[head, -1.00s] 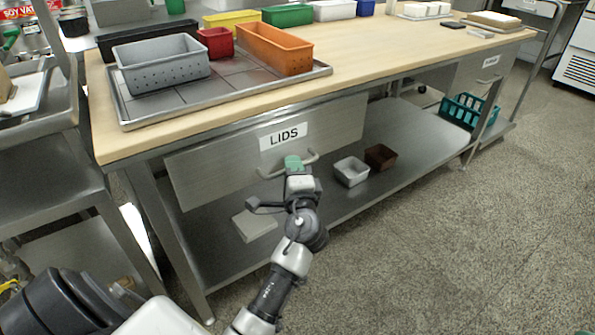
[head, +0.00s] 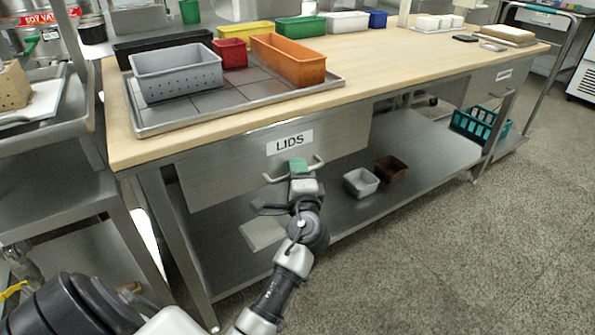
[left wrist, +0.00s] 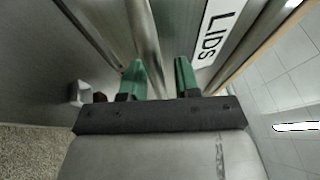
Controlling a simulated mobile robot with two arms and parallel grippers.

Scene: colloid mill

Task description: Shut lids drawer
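The lids drawer (head: 225,165) is under the front of the wooden-topped table, with a white LIDS label (head: 289,142) and a metal bar handle (head: 317,164) on its steel front. The drawer front sits close under the tabletop edge; I cannot tell whether it is fully flush. My left gripper (head: 298,166) is at the middle of the handle. In the left wrist view its green fingers (left wrist: 159,76) stand apart, with the handle bar (left wrist: 143,35) running between them. The label also shows in that view (left wrist: 213,35). My right gripper is not in view.
The wooden tabletop (head: 400,60) carries a metal tray (head: 160,127) with a grey bin (head: 178,72) and an orange bin (head: 288,60). The lower shelf (head: 430,145) holds a small grey container (head: 361,182) and a brown one (head: 391,169). The speckled floor (head: 460,260) in front is clear.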

